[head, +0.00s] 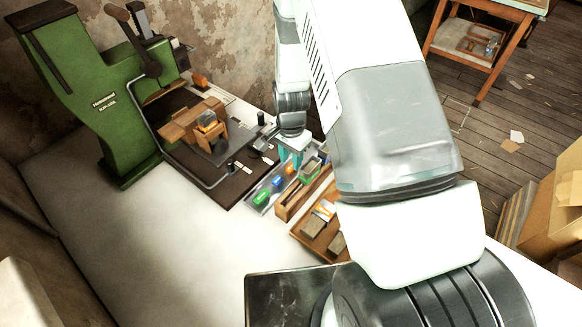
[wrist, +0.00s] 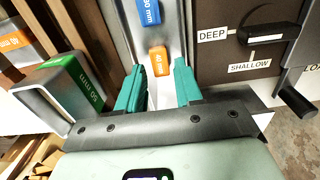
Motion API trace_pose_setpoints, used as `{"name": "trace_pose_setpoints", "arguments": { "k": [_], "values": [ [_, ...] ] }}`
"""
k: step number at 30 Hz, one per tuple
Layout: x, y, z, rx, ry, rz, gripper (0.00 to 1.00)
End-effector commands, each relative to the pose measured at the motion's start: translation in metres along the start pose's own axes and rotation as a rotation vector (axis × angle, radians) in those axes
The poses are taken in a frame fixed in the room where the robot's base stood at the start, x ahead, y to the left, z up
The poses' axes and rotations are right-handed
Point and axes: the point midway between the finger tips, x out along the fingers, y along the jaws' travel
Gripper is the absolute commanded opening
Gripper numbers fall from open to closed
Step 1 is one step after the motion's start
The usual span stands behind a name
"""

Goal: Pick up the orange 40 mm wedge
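The orange 40 mm wedge (wrist: 158,57) lies in a grey metal tray (wrist: 174,28), label facing the wrist camera. In the head view, the orange wedge (head: 289,168) is at the far end of the tray's row, by my gripper (head: 297,157). In the wrist view, my gripper (wrist: 161,74) is open, its two teal fingers apart, with the wedge showing between and just beyond the tips. I cannot tell whether the fingers reach down beside it. The blue 30 mm wedge (wrist: 150,12) lies farther along the tray, and a green wedge (head: 262,197) is at the near end.
Left of the tray, a hollow grey block with a green 50 mm label (wrist: 72,82) and a block with an orange 40 mm label (wrist: 14,44) stand by wooden dividers. Right is the press's dark base with a DEEP/SHALLOW lever (wrist: 270,33). The green press (head: 105,100) stands behind.

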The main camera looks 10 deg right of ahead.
Motion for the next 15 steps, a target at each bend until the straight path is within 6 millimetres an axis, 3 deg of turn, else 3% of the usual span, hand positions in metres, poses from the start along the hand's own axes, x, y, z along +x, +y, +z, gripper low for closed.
{"name": "trace_pose_setpoints", "arguments": {
  "k": [6, 13, 15],
  "values": [
    [0.024, 0.0, -0.001, 0.0, -0.001, 0.0, 0.35],
    [0.025, 0.0, -0.001, -0.001, 0.0, 0.0, 0.35],
    [0.025, 0.0, -0.001, -0.001, 0.0, 0.0, 0.26]
  ]
}}
